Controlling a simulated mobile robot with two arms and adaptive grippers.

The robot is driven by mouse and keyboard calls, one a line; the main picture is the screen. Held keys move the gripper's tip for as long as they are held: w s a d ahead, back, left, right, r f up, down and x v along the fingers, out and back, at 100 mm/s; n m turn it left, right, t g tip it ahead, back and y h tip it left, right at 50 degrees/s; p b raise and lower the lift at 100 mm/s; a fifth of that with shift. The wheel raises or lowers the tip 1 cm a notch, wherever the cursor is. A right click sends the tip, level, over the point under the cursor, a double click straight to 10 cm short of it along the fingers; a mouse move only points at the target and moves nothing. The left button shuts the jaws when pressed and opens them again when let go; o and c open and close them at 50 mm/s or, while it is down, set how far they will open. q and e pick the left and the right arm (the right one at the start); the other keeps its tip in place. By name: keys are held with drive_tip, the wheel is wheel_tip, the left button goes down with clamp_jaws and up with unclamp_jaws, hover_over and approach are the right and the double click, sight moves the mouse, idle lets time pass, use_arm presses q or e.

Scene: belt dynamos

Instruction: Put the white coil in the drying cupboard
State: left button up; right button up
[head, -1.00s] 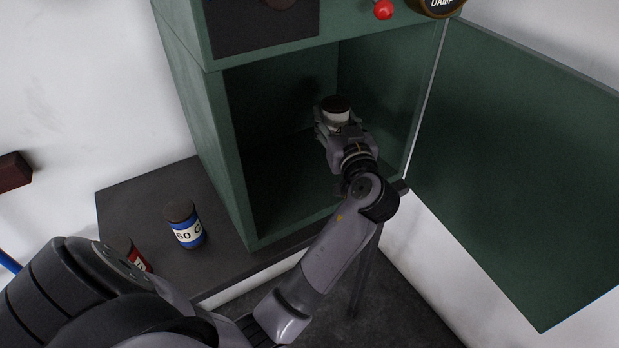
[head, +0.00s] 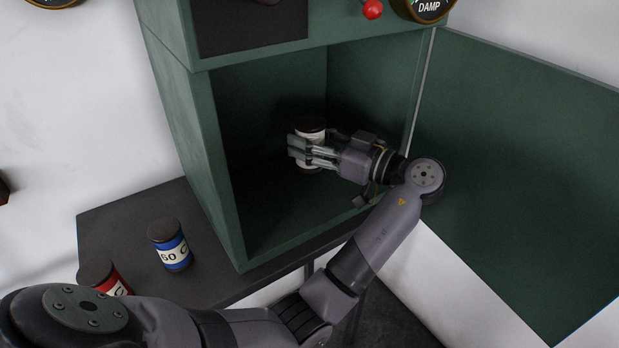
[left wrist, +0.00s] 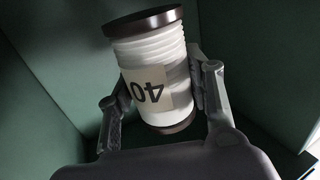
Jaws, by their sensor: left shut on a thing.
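The white coil (head: 310,133) has dark end caps and stands about upright inside the green drying cupboard (head: 212,150). My left gripper (head: 312,152) reaches in through the open front and is shut on the coil, fingers on either side of it. In the left wrist view the coil (left wrist: 156,70) shows a label reading 40, upside down, between the gripper's fingers (left wrist: 160,95). I cannot tell whether the coil touches the cupboard floor. My right gripper is not in view.
The cupboard door (head: 530,170) stands wide open on the right. A blue coil (head: 170,246) and a red coil (head: 106,278) stand on the dark table (head: 120,215) left of the cupboard. A red knob (head: 373,9) and a DAMP dial (head: 425,8) are above the opening.

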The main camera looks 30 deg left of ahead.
use_arm(q)
wheel_tip(320, 180, down, 5)
wheel_tip(320, 180, down, 5)
drive_tip(key=shift+r+p, duration=0.15)
drive_tip(key=shift+p, duration=0.35)
drive_tip(key=shift+f, duration=0.2)
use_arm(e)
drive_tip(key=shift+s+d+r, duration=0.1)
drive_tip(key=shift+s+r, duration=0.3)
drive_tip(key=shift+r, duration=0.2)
use_arm(q)
drive_tip(key=shift+f, duration=0.15)
drive_tip(key=o, duration=1.5)
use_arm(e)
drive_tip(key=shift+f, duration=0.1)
